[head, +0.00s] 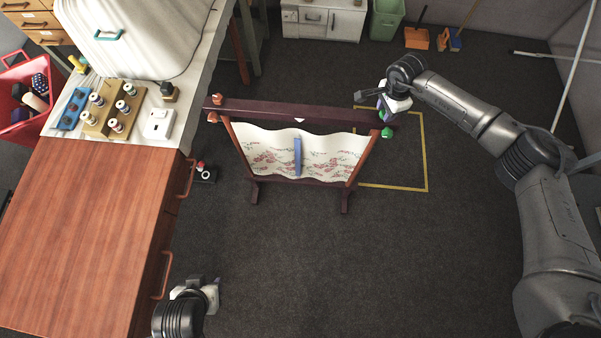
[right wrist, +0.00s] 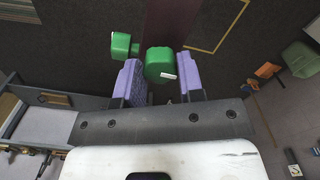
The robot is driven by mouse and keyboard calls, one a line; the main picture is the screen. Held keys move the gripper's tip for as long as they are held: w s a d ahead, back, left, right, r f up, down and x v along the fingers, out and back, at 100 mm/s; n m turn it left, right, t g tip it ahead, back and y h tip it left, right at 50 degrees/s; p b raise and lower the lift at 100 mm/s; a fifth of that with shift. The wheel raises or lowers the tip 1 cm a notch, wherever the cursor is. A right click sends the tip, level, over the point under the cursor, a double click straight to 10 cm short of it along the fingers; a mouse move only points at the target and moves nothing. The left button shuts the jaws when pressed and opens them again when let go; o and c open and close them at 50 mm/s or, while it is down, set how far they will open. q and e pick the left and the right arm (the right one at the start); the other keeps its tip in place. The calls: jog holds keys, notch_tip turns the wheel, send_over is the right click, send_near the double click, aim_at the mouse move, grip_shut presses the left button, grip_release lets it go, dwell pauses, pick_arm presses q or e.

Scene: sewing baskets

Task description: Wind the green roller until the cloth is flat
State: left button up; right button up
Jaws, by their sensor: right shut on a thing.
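The cloth (head: 264,151), cream with a floral print, hangs in a dark wooden frame (head: 290,115). Its upper and lower edges are wavy, and a blue strip (head: 298,157) stands upright at its middle. Green knobs sit at the frame's right end: a lower one (head: 387,132) is free, and an upper one is mostly covered in the head view. My right gripper (head: 389,108) is shut on a green knob (right wrist: 160,62), between its purple pads in the right wrist view. The other green knob (right wrist: 121,45) is outside the pads. My left gripper (head: 200,291) is low, away from the frame; its fingers are unclear.
Orange knobs (head: 217,98) are at the frame's left end. A wooden cabinet (head: 90,220) with spools (head: 115,125) on top stands at left. A yellow outline (head: 427,160) marks the floor behind the frame. The floor in front is mostly clear.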

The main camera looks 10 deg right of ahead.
jog(key=shift+m, duration=0.6)
jog(key=shift+m, duration=0.8)
jog(key=shift+m, duration=1)
